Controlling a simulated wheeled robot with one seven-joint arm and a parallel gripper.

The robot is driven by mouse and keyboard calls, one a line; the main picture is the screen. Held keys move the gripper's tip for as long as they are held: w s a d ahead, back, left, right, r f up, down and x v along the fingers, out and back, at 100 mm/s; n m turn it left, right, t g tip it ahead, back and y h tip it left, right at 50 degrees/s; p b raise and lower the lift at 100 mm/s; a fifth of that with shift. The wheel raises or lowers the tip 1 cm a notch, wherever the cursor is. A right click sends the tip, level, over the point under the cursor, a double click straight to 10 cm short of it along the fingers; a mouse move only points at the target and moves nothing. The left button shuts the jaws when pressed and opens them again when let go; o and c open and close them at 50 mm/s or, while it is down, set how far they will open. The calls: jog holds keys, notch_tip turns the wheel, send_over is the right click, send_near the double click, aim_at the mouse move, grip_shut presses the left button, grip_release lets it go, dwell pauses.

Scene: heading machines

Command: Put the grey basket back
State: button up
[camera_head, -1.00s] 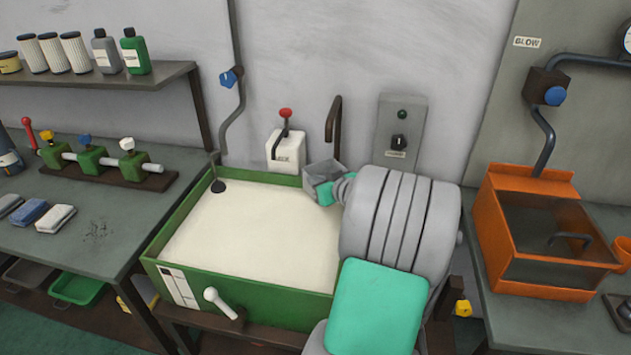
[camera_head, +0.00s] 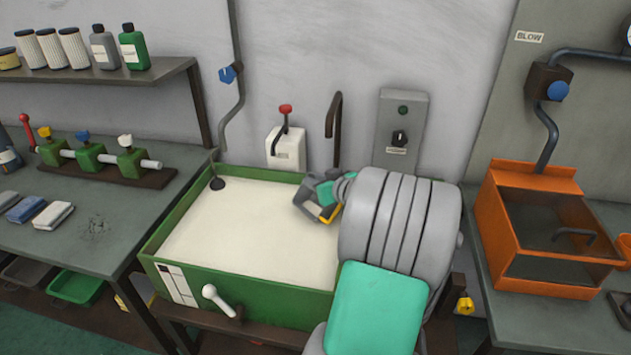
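My gripper (camera_head: 322,208) is at the end of my grey and teal arm, above the right back part of the green-walled tank (camera_head: 262,299). A small grey box-like shape with a dark hollow and a yellow edge shows at the gripper. I cannot tell whether it is a basket in the gripper or the gripper's own body. The fingers are not clear. A grey tray-like basket (camera_head: 24,271) lies on the shelf under the left bench, partly hidden by the bench edge.
A green tray (camera_head: 76,287) lies beside the grey one. The left bench (camera_head: 110,225) holds valves and several blocks. An orange tank (camera_head: 540,283) stands at the right.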

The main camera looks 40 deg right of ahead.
jog(key=r+v, duration=0.1)
jog(key=v, duration=1.2)
jog(key=w+a+f+n+g+y, duration=0.1)
jog(key=w+a+f+g+y, duration=0.15)
jog(key=a, duration=0.65)
jog(key=w+a+f+n+g+y, duration=0.1)
jog(key=w+a+f+g, duration=0.25)
jog(key=a, duration=0.55)
jog(key=s+a+f+g+h, duration=0.2)
jog(key=s+a+f+g, duration=0.1)
jog(key=s+a, duration=0.8)
jog(key=a+g, duration=0.1)
jog(key=a, duration=0.3)
jog(key=shift+f+m, duration=0.25)
jog(key=shift+m, duration=0.05)
